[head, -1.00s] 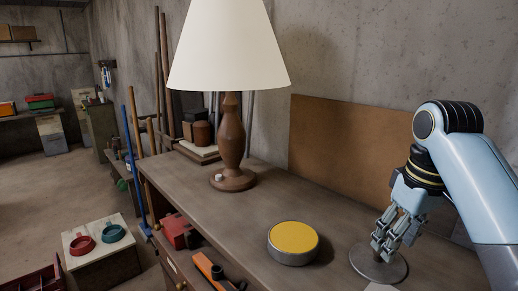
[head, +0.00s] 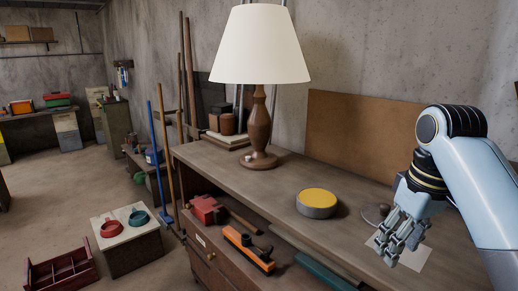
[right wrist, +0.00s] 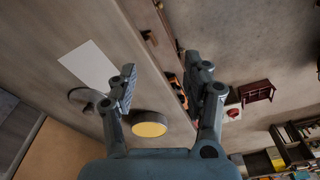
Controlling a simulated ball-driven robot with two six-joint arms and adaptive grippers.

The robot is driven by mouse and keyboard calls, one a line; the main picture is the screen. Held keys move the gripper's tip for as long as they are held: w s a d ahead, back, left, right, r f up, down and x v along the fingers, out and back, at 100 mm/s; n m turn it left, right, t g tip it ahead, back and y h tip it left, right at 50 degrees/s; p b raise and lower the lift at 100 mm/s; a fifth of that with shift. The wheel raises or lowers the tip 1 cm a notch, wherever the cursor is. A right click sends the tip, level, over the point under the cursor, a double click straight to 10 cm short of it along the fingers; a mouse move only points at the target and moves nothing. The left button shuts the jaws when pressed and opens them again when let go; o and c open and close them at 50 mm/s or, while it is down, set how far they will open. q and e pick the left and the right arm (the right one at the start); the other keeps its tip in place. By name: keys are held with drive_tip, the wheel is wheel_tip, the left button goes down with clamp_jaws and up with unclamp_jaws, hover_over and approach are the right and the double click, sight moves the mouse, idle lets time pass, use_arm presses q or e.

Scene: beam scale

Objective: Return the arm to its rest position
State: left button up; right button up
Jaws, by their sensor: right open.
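My right gripper (head: 402,246) is open and empty, hanging over the front right of the workbench (head: 290,184). In the right wrist view the two fingers (right wrist: 162,68) stand wide apart with nothing between their tips. A grey disc with a small knob (head: 375,214) stands on the bench just behind the gripper and is partly hidden by it; in the right wrist view it lies left of the fingers (right wrist: 82,94). A white sheet (head: 412,255) lies below the gripper, partly covered by it. My left gripper is not in view.
A round tin with a yellow top (head: 317,203) stands left of the gripper. A lamp (head: 258,125) stands farther back on the bench. A brown board (head: 350,130) leans against the wall. A red toolbox (head: 205,209) and an orange plane (head: 248,248) lie on a lower level in front.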

drive_tip(key=s+d+f+g+b, duration=0.15)
drive_tip(key=s+f+b, duration=0.45)
drive_tip(key=f, duration=0.9)
drive_tip(key=s+f+m+g+b, duration=0.15)
drive_tip(key=s+f+b, duration=0.25)
drive_tip(key=s+f, duration=0.7)
drive_tip(key=s+d+f+g+b, duration=0.15)
drive_tip(key=s+f+b, duration=0.3)
drive_tip(key=f, duration=1.35)
use_arm(q)
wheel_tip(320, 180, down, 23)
drive_tip(key=b, duration=0.8)
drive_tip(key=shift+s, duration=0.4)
use_arm(e)
drive_tip(key=s+d+f+m+t+h, duration=0.1)
drive_tip(key=s+d+f+m+t, duration=0.1)
drive_tip(key=s+f, duration=2.1)
drive_tip(key=shift+s+d+f+t, duration=0.3)
drive_tip(key=shift+d+f+t, duration=0.45)
drive_tip(key=shift+f, duration=1.2)
